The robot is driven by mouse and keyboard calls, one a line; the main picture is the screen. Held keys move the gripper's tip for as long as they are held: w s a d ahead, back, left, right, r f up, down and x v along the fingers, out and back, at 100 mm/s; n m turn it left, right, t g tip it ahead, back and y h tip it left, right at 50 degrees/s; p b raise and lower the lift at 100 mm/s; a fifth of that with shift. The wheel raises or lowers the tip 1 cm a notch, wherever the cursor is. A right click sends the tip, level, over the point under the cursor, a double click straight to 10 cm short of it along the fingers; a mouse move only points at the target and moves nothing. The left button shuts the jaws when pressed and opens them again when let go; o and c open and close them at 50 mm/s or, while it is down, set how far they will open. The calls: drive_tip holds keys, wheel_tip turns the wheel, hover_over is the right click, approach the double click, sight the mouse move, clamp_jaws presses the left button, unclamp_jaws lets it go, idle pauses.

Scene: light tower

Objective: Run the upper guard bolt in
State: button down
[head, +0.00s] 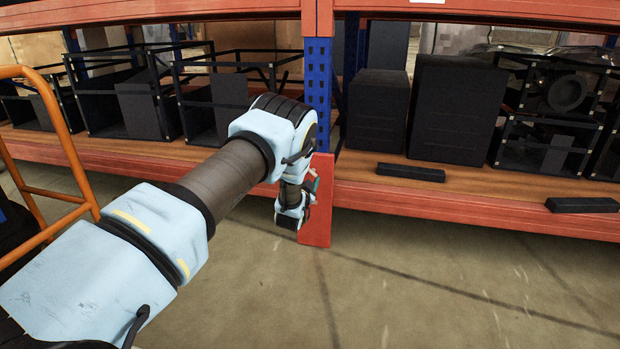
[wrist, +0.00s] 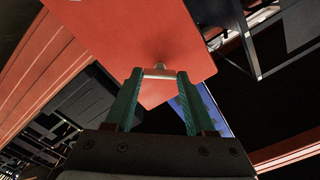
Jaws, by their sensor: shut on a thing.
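A red guard (head: 317,215) stands at the foot of the blue rack upright (head: 318,95). In the wrist view the red guard plate (wrist: 125,30) fills the upper middle. A small silver bolt (wrist: 160,67) shows against its face, between my green fingertips. My gripper (wrist: 158,74) is shut on the bolt, with one finger at each side of its head. How deep the bolt sits in the plate I cannot tell. In the head view my gripper (head: 314,184) is at the guard, partly hidden by my own wrist. The bolt is hidden there.
Orange shelf beams (head: 440,205) run to both sides of the upright. Black boxes (head: 455,108) and open black frames (head: 130,100) stand on the shelf. An orange rail (head: 50,130) is at the far left. The floor (head: 420,290) in front is clear.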

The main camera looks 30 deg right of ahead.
drive_tip(key=m, duration=0.6)
drive_tip(key=shift+a+f, duration=0.15)
drive_tip(key=shift+f, duration=0.05)
drive_tip(key=shift+m, duration=0.4)
drive_tip(key=c, duration=0.7)
unclamp_jaws()
drive_tip(key=o, duration=0.5)
drive_tip(key=shift+r, duration=0.15)
drive_tip(key=shift+c, duration=0.2)
drive_tip(key=p+v, duration=0.3)
drive_tip(key=v, duration=0.7)
drive_tip(key=shift+s+a, duration=0.2)
drive_tip(key=shift+s, duration=0.1)
